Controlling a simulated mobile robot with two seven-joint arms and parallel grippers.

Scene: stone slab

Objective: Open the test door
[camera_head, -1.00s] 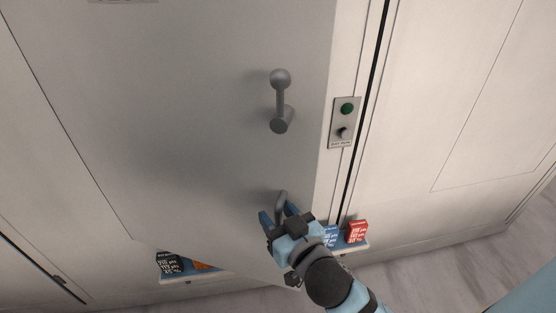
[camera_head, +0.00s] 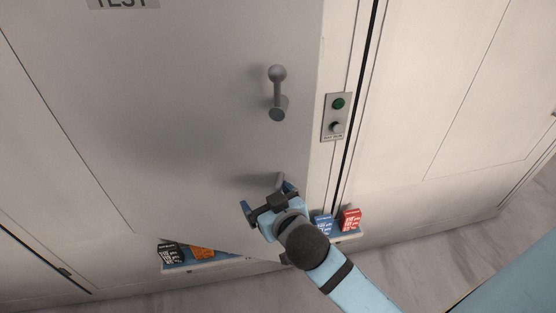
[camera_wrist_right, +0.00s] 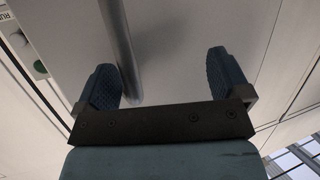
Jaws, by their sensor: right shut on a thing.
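The test door (camera_head: 180,130) is a large pale panel with a TEST label (camera_head: 122,3) at its top. Its lower corner covers the middle of a low shelf; how far the door stands from its frame I cannot tell. A grey upper handle (camera_head: 278,92) with a round knob is free. In the right wrist view the handle bar (camera_wrist_right: 118,40) runs between the two fingers, close beside the left one, with space towards the right one. My left gripper is not in view.
A panel with a green button (camera_head: 338,103) and a dark knob is on the frame right of the door. The low shelf (camera_head: 215,264) holds black, orange, blue (camera_head: 323,224) and red boxes (camera_head: 350,219). Grey floor (camera_head: 420,255) is clear at the lower right.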

